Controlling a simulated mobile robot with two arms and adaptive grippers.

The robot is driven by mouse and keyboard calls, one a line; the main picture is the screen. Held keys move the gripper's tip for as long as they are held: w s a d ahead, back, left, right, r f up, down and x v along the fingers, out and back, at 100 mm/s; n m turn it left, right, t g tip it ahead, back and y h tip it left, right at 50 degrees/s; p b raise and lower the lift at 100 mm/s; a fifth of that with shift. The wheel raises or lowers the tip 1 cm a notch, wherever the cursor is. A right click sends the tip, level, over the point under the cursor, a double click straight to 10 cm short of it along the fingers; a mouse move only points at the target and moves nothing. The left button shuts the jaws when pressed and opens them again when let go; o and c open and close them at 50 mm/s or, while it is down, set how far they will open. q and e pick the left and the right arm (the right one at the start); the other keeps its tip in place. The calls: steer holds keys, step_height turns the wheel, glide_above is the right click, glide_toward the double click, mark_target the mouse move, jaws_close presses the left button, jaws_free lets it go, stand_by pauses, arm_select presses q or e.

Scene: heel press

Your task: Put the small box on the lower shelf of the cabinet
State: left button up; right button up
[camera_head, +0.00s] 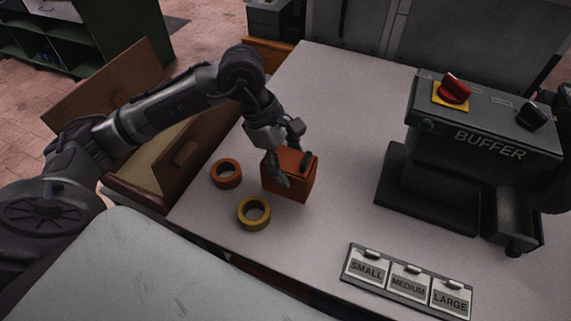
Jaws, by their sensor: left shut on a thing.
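The small box (297,183) is orange-brown and stands on the light table top, near the middle of the head view. My left gripper (291,168) reaches down over it from the upper left and is shut on it, with one finger on its near left face and the other at its top right. The fingers hide part of the box. I cannot tell whether the box is touching the table or slightly lifted. A dark green shelf cabinet (88,45) with open shelves stands on the floor at the far upper left. My right gripper is not in view.
An orange tape roll (226,173) and a yellow tape roll (254,213) lie left of the box. A dark buffer machine (475,150) stands at right. Labelled size plates (408,281) lie at the front. Open wooden drawers (150,165) jut out at left.

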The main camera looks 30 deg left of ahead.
arm_select(q)
steer(key=shift+w+a+f, duration=0.5)
steer(key=shift+w+a, duration=0.1)
steer(key=shift+a, duration=0.05)
steer(key=shift+f+p, duration=0.3)
steer(key=shift+p, duration=0.05)
step_height(320, 180, down, 3)
steer(key=shift+f+p, duration=0.1)
steer(key=shift+p, duration=0.6)
steer(key=shift+f, duration=0.15)
steer(key=shift+f+b, duration=0.2)
steer(key=shift+b, duration=0.15)
steer(key=o, duration=1.1)
steer(key=shift+r, duration=0.1)
